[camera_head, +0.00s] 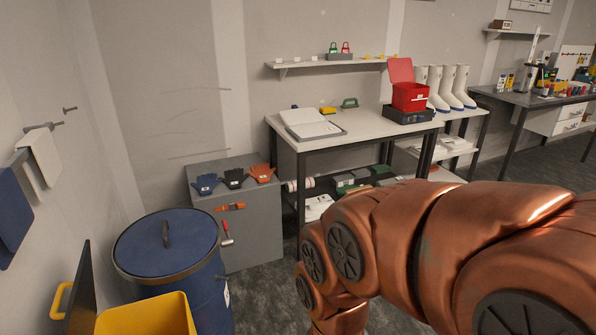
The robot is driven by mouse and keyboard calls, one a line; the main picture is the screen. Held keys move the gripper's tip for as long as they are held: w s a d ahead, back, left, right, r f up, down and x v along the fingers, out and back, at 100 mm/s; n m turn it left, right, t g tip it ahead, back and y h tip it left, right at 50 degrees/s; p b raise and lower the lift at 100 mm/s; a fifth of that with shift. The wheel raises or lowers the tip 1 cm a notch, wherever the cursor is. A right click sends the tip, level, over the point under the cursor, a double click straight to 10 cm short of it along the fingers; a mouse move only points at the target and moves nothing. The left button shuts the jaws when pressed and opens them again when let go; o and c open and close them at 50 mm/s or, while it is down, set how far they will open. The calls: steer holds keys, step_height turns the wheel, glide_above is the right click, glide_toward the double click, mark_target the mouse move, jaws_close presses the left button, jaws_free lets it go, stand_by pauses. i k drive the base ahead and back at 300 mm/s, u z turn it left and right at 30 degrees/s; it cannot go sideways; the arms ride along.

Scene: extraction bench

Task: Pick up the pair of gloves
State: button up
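Three pairs or single gloves lie side by side on top of a grey cabinet, left of centre in the head view: blue gloves (206,184), black gloves (234,178) and orange gloves (262,173). I cannot tell at this size whether each is one glove or a pair. My copper-coloured arm reaches in from the right and bends down at the bottom centre. My gripper is not in view; it is below the picture or hidden by the arm.
The grey cabinet (250,233) stands between a lidded blue drum (166,245) and a white-topped bench (365,130). A yellow bin (147,315) is in the front left. A red box (410,97) and white boots (452,88) stand further right. Dark floor shows before the cabinet.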

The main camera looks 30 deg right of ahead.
mark_target(261, 173)
steer(key=z, duration=1.35)
steer(key=i, duration=3.6)
steer(key=u, duration=4.2)
